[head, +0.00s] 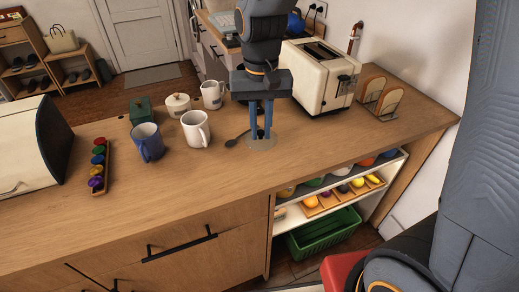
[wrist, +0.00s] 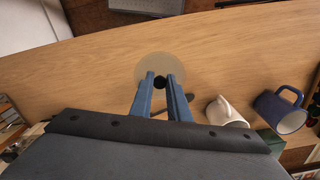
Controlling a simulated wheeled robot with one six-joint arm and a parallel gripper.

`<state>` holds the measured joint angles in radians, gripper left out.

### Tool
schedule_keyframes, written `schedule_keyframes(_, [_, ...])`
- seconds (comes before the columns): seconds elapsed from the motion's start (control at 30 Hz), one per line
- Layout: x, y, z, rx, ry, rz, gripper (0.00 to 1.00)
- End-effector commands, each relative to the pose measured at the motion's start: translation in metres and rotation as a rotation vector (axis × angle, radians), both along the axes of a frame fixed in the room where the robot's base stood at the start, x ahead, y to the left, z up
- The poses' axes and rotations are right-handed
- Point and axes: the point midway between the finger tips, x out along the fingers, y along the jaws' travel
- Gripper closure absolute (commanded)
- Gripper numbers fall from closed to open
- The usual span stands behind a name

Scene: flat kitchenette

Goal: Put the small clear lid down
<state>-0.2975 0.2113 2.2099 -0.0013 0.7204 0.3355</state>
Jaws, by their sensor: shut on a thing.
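The small clear lid (head: 262,145) is a round, see-through disc at the lower end of my gripper (head: 261,134) in the head view. In the wrist view the lid (wrist: 152,66) shows as a pale disc with a dark knob. My gripper (wrist: 160,83) is shut on that knob, one blue finger on each side. The gripper points down over the wooden counter (head: 330,150), near its front edge. The lid looks level and at or just above the counter; I cannot tell whether it touches.
A dark spoon (head: 232,143) lies just left of the lid. A white mug (head: 197,131), a blue mug (head: 148,143) and a lidded pot (head: 177,105) stand further left. A cream toaster (head: 318,77) stands behind right. The counter right of the lid is clear.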

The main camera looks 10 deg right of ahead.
Motion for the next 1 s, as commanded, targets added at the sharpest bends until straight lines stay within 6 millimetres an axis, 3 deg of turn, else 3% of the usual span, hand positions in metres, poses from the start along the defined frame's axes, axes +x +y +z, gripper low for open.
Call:
schedule_keyframes(0.1, [-0.002, 0.0, -0.021, -0.002, 0.006, 0.0, 1.0])
schedule_keyframes(0.6, [-0.002, 0.001, -0.074, -0.001, 0.003, 0.003, 1.0])
schedule_keyframes(1.0, [-0.001, 0.001, -0.081, 0.0, 0.0, 0.003, 1.0])
